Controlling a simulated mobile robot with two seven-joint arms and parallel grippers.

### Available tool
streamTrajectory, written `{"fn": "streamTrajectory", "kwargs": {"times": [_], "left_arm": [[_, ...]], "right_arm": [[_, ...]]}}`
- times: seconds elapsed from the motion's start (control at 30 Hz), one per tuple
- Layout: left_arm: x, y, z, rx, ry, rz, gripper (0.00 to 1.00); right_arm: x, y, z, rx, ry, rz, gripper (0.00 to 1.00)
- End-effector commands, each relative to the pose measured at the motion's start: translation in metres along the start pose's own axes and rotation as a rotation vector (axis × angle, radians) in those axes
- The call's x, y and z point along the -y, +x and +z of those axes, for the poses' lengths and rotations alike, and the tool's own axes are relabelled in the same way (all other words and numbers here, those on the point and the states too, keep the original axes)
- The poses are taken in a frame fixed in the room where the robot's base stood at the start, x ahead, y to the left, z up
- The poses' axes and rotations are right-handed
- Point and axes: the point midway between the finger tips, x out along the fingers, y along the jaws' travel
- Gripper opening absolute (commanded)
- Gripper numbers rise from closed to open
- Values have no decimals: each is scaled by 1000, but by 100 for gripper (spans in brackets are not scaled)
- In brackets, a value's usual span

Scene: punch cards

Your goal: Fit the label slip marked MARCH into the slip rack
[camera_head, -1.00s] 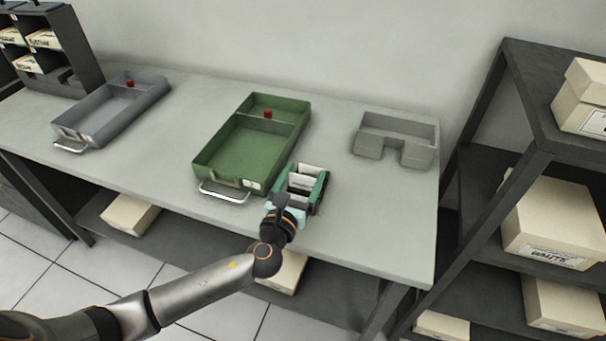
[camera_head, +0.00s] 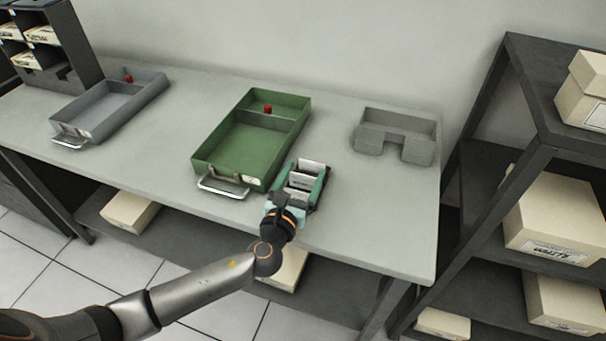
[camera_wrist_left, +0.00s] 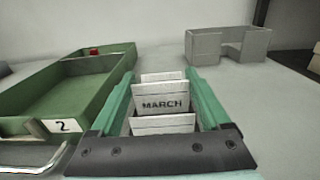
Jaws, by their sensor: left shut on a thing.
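The white label slip printed MARCH (camera_wrist_left: 163,105) stands upright between the green fingers of my left gripper (camera_wrist_left: 165,92), which is shut on it by its side edges. In the head view my left gripper (camera_head: 302,185) is low over the table, just right of the green tray's front end. Pale blank upright pieces show in front of the slip (camera_wrist_left: 163,126) and behind it (camera_wrist_left: 161,77); I cannot tell whether they belong to the slip rack. The rack is not clearly seen, and the slip's lower edge is hidden. My right gripper is not in view.
A green tray (camera_head: 211,160) with a metal handle and label 2 lies close left of the gripper. A grey notched block (camera_head: 424,152) stands at the table's back right. A grey tray (camera_head: 150,97) lies far left. The table (camera_head: 375,215) is clear right of the gripper.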

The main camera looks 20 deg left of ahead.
Motion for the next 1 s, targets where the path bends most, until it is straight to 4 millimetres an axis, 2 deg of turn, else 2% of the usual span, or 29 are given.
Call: {"fn": "streamTrajectory", "kwargs": {"times": [0.47,0.5,0.67,0.87,1.0], "left_arm": [[0,0,-7,0,0,0,30],[0,0,-7,0,0,0,82],[0,0,-7,0,0,0,100],[0,0,-7,0,0,0,100],[0,-7,-8,-2,0,-1,100]], "right_arm": [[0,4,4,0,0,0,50],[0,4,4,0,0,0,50],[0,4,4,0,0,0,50],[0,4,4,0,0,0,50],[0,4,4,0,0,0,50]]}}
